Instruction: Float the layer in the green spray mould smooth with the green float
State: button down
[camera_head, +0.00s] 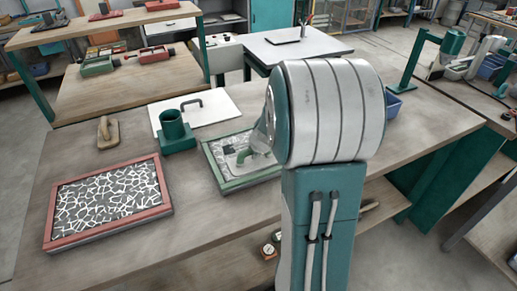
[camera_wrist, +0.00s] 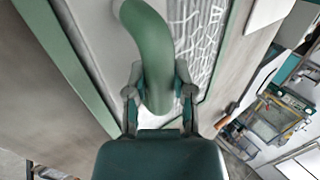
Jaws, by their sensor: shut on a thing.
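The green spray mould (camera_head: 248,181) lies on the workbench in the head view, partly hidden behind my arm. Its green rim (camera_wrist: 62,62) also runs along the left of the wrist view. The layer (camera_wrist: 203,25) shows white web-like lines on dark grey towards the right; left of the float it looks plain grey. The green float (camera_wrist: 155,60) has a curved green handle; in the head view the float (camera_head: 243,156) is partly seen over the mould. My gripper (camera_wrist: 158,92) is shut on the handle, a finger on each side. Whether the float touches the layer is unclear.
A red-framed mould (camera_head: 55,240) with a white cracked pattern lies at left. A wooden float (camera_head: 107,133), a green holder (camera_head: 176,131) and a white board with a handle (camera_head: 215,108) stand behind. A blue bin (camera_head: 393,106) is right of my arm. The bench front is clear.

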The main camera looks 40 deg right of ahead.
jog(key=shift+w+a, duration=0.25)
jog(key=shift+a, duration=0.85)
jog(key=shift+s+d, duration=0.2)
jog(key=shift+d, duration=0.75)
jog(key=shift+s+d, duration=0.25)
jog(key=shift+d, duration=0.7)
jog(key=shift+s+d, duration=0.2)
jog(key=shift+d, duration=0.75)
jog(key=shift+s+d, duration=0.25)
jog(key=shift+d, duration=0.7)
jog(key=shift+s+d, duration=0.2)
jog(key=shift+d, duration=0.75)
jog(key=shift+s+d, duration=0.25)
jog(key=shift+d, duration=0.7)
notch_tip(320, 180, up, 7)
jog(key=shift+w, duration=0.1)
